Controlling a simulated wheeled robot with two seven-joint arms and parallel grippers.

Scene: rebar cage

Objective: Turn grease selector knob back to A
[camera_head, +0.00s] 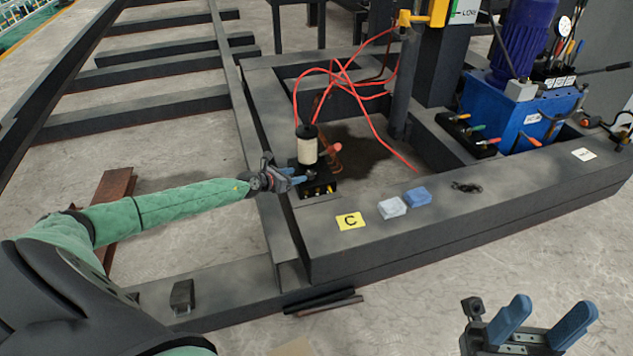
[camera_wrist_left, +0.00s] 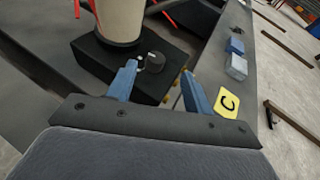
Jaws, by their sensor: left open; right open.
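The grease selector knob (camera_wrist_left: 155,60) is a small dark round knob on top of a black block (camera_wrist_left: 109,58), beside a cream cylinder (camera_wrist_left: 118,17). In the head view the black block (camera_head: 318,187) and the cylinder (camera_head: 307,150) stand on the dark steel frame. My left gripper (camera_head: 296,177) is at the block; in the left wrist view its blue fingers (camera_wrist_left: 158,83) are open, with the knob just beyond and between them. I cannot tell if a finger touches it. No A mark is readable. My right gripper (camera_head: 543,325) is open and empty at the lower right, away from the block.
A yellow C card (camera_head: 350,221), a white-grey block (camera_head: 392,208) and a blue block (camera_head: 418,197) lie on the frame to the right. Red hoses (camera_head: 349,85) loop behind the cylinder. A blue power unit (camera_head: 517,112) stands at the back right.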

